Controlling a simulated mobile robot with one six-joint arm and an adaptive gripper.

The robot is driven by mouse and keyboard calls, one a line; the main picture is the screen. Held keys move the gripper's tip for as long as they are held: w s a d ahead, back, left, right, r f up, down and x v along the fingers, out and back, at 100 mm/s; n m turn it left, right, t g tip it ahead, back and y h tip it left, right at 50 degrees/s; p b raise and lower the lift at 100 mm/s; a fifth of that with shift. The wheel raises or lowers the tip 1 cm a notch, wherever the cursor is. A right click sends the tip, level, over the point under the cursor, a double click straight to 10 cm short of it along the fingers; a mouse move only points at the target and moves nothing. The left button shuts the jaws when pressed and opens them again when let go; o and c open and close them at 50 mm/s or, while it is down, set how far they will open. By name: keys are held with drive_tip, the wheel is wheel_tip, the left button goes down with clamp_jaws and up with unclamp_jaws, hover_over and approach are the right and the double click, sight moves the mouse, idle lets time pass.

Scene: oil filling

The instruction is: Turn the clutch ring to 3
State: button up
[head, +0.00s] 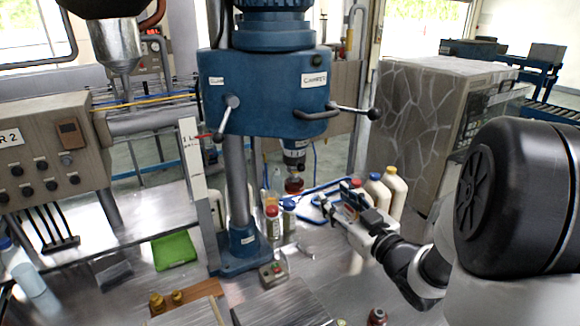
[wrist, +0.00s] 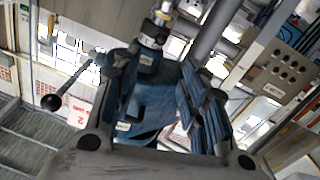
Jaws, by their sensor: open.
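The blue drill-press head (head: 268,95) stands in the middle of the head view. Below it hangs a narrow grey and black spindle with a pale, marked band that looks like the clutch ring (head: 295,153); the number set on it is too small to read. In the wrist view, which looks turned over, a similar pale band (wrist: 152,38) shows at the top, beyond the blue head (wrist: 145,105). My gripper (head: 337,203) is open and empty, lower and to the right of the spindle, apart from the ring. Its dark fingers partly cover the blue head in the wrist view.
Lever handles with black knobs (head: 374,114) stick out from the head. Several bottles stand near my gripper, including a cream one with a blue cap (head: 376,190).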

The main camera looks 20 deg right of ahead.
sight(303, 169)
drive_tip(key=w, duration=0.5)
drive_tip(key=w+a+b, duration=0.1)
drive_tip(key=w, duration=0.5)
drive_tip(key=w+a+b, duration=0.1)
drive_tip(key=w, duration=0.5)
drive_tip(key=shift+w+a, duration=0.1)
drive_tip(key=shift+a, duration=0.1)
clamp_jaws()
